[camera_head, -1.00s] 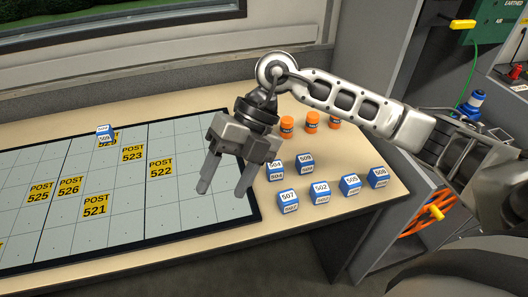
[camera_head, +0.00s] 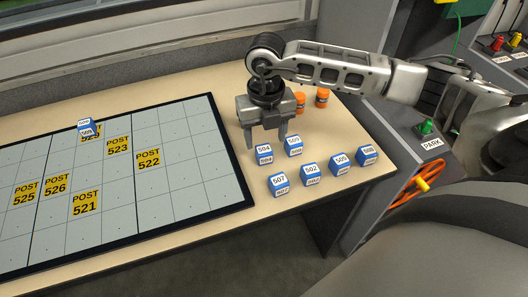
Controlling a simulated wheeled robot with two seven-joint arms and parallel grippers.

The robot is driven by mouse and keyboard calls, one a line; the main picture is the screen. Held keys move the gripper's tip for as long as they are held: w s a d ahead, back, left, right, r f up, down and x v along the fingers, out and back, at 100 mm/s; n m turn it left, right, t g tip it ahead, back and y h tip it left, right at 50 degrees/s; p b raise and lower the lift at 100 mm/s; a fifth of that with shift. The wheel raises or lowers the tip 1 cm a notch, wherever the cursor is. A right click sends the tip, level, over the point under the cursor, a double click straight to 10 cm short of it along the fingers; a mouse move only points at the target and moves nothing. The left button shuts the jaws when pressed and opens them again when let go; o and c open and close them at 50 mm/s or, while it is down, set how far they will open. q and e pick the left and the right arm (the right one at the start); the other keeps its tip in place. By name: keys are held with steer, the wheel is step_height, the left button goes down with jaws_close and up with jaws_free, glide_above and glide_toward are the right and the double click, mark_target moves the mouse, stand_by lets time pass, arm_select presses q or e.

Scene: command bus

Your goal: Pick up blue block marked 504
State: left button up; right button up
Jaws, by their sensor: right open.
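The blue block marked 504 (camera_head: 265,154) sits on the tan table, just right of the dark-edged board. It has a white top with its number. My right gripper (camera_head: 266,142) is open and points down, its two fingers apart, just above and behind block 504 in the picture. I cannot tell the exact height gap. Nothing shows between the fingers. My left gripper is not in view.
Block 509 (camera_head: 294,146) stands close to the right of 504. Blocks 507 (camera_head: 278,185), 502 (camera_head: 311,175), 505 (camera_head: 340,166) and 508 (camera_head: 367,155) form a row in front. Orange cylinders (camera_head: 322,98) stand behind. The gridded board (camera_head: 190,190) carries yellow post labels and one blue block (camera_head: 87,127).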

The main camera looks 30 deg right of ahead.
mark_target(263, 148)
steer(key=shift+w+a+f+p, duration=0.1)
steer(key=shift+f+p, duration=0.15)
steer(key=shift+f, duration=1.1)
steer(key=shift+w+a+f+p, duration=0.1)
steer(key=shift+f+p, duration=0.1)
steer(key=shift+f, duration=1.1)
steer(key=c, duration=1.1)
